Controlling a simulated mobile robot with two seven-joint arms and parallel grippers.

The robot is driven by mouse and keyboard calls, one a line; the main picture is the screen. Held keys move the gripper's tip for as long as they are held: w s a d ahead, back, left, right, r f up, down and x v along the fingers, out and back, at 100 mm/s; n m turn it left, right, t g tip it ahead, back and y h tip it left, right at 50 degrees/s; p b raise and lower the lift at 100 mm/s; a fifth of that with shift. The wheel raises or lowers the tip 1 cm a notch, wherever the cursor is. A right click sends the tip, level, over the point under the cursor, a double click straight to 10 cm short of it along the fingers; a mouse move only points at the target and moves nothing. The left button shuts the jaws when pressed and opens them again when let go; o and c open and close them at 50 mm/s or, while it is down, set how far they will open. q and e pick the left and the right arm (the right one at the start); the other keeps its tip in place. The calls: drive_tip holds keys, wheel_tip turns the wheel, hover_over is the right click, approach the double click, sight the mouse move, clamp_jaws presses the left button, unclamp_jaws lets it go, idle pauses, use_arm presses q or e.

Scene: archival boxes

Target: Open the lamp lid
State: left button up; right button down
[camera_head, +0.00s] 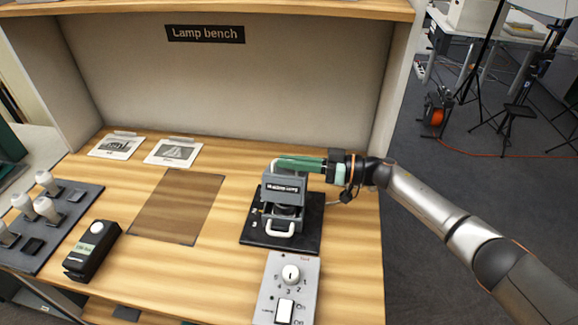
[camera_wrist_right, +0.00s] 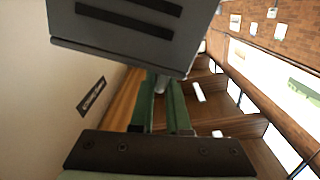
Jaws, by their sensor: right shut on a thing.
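The grey lamp housing (camera_head: 284,211) stands on a black base plate (camera_head: 255,236) at the right of the bench. Its upper part is the lid (camera_head: 285,188), with a white-lettered dark label on it. A pale handle (camera_head: 274,167) rises at the top, and a white handle (camera_head: 281,232) is at the front. My right gripper (camera_head: 284,162) comes in from the right, its green fingers shut on the top handle. In the right wrist view the fingers close around a pale bar (camera_wrist_right: 161,84) below a slotted grey body (camera_wrist_right: 130,25). My left gripper is out of view.
A grey control panel (camera_head: 272,285) with a knob and switch sits in front of the lamp. At left are a black device (camera_head: 92,250), a tray of white bulbs (camera_head: 68,217) and two picture cards (camera_head: 173,152). A brown mat (camera_head: 178,205) lies bare mid-bench.

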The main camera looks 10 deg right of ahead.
drive_tip(key=shift+w+d+r+m, duration=0.15)
drive_tip(key=shift+w+d+m, duration=0.05)
drive_tip(key=shift+w+m, duration=0.4)
drive_tip(key=shift+w+d+r+m, duration=0.1)
drive_tip(key=shift+w+d+m, duration=0.1)
drive_tip(key=shift+w+m, duration=0.35)
drive_tip(key=c, duration=0.9)
unclamp_jaws()
drive_tip(key=shift+d, duration=0.1)
drive_tip(key=b+v, duration=0.1)
drive_tip(key=v, duration=1.1)
drive_tip(key=shift+d+b, duration=0.2)
drive_tip(key=shift+b, duration=0.15)
drive_tip(key=shift+s, duration=0.1)
